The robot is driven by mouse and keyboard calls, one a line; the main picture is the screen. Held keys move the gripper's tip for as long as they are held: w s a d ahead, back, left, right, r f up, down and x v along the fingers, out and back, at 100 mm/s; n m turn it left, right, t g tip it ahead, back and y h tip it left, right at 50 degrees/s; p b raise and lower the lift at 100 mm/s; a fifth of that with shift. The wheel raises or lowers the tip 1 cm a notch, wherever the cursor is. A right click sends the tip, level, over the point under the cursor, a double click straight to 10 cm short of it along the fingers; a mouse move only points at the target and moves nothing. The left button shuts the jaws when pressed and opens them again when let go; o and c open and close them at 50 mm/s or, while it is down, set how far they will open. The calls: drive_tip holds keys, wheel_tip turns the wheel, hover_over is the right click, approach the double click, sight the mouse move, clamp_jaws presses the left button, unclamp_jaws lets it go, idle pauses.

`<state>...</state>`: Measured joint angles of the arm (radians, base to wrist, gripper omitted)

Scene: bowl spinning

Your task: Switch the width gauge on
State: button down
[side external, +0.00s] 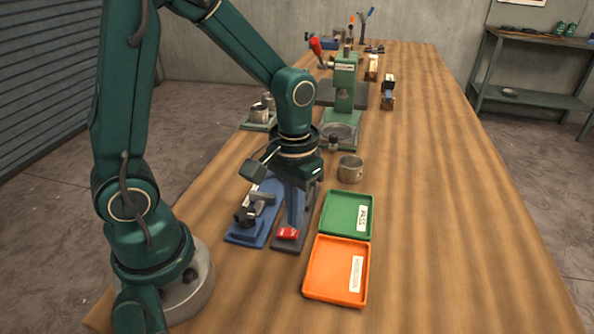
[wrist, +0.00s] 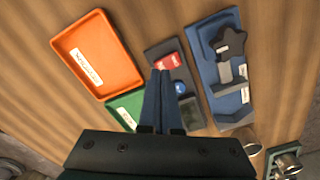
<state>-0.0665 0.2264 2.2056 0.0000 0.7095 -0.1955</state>
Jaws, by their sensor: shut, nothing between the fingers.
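A dark grey unit (wrist: 156,49) lies on the wooden table, with a red rocker-like part (wrist: 168,61), a blue round button (wrist: 180,87) and a dark screen-like square. In the side external view the red part (side external: 288,233) is at the unit's near end. Beside it is a blue fixture (side external: 239,235) with a black star knob (wrist: 229,42) and grey blocks. I cannot tell whether the fixture belongs to the gauge. My gripper (wrist: 160,72) is shut and empty, pointing down over the dark unit, its tips close beside the red part. Contact cannot be told.
A green tray (side external: 333,232) and an orange tray (side external: 315,296) stand right of the unit in the side external view. A metal cup (side external: 350,169) and a green press (side external: 345,85) stand behind. The table's right side is clear.

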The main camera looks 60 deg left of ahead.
sight(295, 232)
drive_tip(key=shift+f, duration=1)
idle(0.5)
drive_tip(key=shift+r, duration=3.55)
drive_tip(key=s+d+r+m+t, duration=0.1)
drive_tip(key=s+r+m+t, duration=0.2)
drive_tip(key=s+r+t, duration=0.2)
drive_tip(key=shift+s+d+r+t, duration=0.2)
drive_tip(key=shift+s+r+t, duration=0.1)
drive_tip(key=shift+s+r, duration=0.3)
